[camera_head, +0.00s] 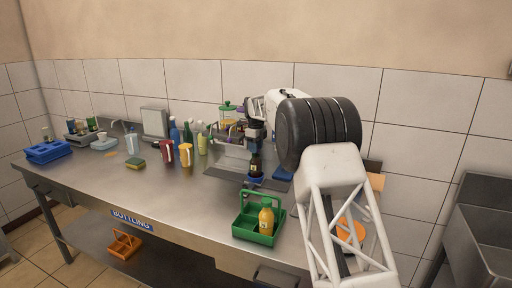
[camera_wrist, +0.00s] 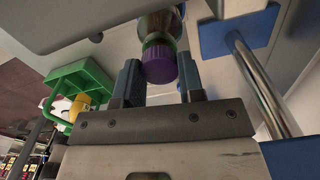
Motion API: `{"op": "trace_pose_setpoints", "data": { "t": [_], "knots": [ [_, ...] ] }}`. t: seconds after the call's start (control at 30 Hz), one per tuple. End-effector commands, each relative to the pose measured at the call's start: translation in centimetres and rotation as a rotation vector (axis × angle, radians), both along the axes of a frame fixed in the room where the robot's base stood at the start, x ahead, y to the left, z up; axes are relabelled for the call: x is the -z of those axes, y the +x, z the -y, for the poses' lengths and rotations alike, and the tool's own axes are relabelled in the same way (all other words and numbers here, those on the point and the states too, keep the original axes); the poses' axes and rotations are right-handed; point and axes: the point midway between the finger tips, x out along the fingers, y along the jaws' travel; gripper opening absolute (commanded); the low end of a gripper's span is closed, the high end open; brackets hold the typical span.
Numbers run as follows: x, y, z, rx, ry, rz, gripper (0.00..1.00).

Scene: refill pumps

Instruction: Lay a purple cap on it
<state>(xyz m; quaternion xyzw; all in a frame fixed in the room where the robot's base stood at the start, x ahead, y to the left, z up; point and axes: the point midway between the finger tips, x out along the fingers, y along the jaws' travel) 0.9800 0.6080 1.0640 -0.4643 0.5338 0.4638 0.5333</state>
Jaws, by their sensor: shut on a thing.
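My gripper (camera_wrist: 160,68) has its two blue fingers shut on a purple cap (camera_wrist: 159,66) in the wrist view. The cap lines up with the neck of a bottle (camera_wrist: 158,24), against a green band (camera_wrist: 157,42); I cannot tell whether it is fully seated. In the head view, my gripper (camera_head: 256,138) is directly above a dark bottle (camera_head: 256,165) standing upright at a blue base (camera_head: 255,180). The cap is hidden there by my gripper.
A green carrier (camera_head: 246,232) with an orange-yellow bottle (camera_head: 266,219) stands at the counter's front. Red (camera_head: 167,152) and yellow (camera_head: 186,155) containers and several bottles stand left of my gripper. A blue crate (camera_head: 48,151) is far left.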

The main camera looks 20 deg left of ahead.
Motion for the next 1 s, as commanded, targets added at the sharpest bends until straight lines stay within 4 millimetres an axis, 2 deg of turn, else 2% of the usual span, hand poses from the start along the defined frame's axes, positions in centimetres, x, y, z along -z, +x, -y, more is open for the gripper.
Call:
{"op": "trace_pose_setpoints", "data": {
  "t": [0.1,0.13,0.3,0.33,0.67,1.0],
  "knots": [
    [0.1,0.0,0.0,0.0,0.0,0.0,0.23],
    [0.1,0.0,0.0,0.0,0.0,0.0,0.37],
    [0.1,0.0,0.0,0.0,0.0,0.0,0.63],
    [0.1,0.0,0.0,0.0,0.0,0.0,0.66],
    [0.0,0.0,0.0,0.0,0.0,0.0,0.66],
    [-2.3,0.0,0.0,0.0,0.0,0.0,0.66]
  ]
}}
